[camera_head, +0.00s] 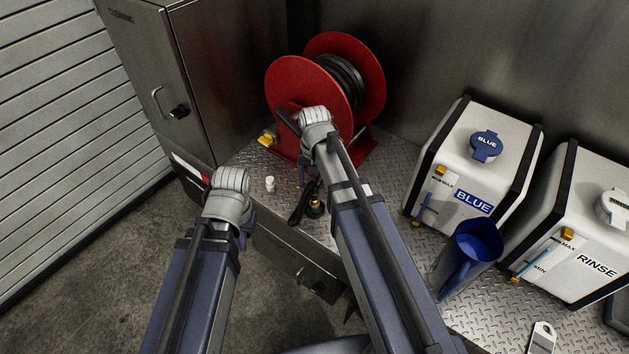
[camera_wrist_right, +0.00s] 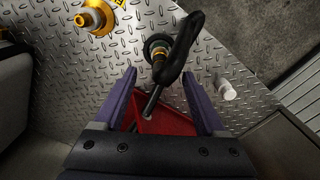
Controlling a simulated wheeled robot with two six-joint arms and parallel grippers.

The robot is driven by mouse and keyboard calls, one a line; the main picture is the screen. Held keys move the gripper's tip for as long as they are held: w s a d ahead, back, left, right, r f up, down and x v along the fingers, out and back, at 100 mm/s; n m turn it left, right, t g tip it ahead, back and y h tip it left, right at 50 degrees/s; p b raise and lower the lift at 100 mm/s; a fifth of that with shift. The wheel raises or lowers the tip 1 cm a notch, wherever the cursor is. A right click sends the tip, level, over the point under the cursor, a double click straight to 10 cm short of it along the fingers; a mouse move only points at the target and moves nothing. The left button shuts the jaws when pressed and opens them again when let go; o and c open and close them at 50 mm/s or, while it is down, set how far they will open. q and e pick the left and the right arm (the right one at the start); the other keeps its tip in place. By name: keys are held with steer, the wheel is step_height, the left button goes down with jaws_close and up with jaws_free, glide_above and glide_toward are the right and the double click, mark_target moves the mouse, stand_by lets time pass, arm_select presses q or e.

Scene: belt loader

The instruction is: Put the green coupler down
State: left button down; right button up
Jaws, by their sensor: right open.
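The green coupler (camera_wrist_right: 156,46) shows in the right wrist view as a dark green ring with a brass part, at the deck plate beyond my fingertips. A thick black hose or handle (camera_wrist_right: 184,48) curves beside it and partly covers it. In the head view the coupler (camera_head: 316,208) is low on the deck, beside my right arm. My right gripper (camera_wrist_right: 164,88) is open, its fingers apart and not touching the coupler. My left gripper (camera_head: 241,240) is mostly hidden behind its wrist, left of the coupler; its jaws do not show clearly.
A red hose reel (camera_head: 310,85) stands behind. A small white bottle (camera_head: 270,184) is left of the coupler. A brass fitting with a yellow base (camera_wrist_right: 96,18) sits on the deck. BLUE (camera_head: 500,150) and RINSE (camera_head: 590,225) tanks and a blue jug (camera_head: 470,250) stand right.

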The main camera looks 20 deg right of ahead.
step_height(320, 180, up, 3)
steer(key=shift+f+p, duration=0.1)
steer(key=shift+p, duration=0.7)
arm_select(q)
step_height(320, 180, up, 3)
steer(key=shift+f, duration=0.2)
arm_select(e)
steer(key=s+a+n+h, duration=0.1)
steer(key=s+a+n, duration=0.7)
steer(key=s, duration=0.6)
steer(key=shift+s+a, duration=0.15)
steer(key=shift+a, duration=1.1)
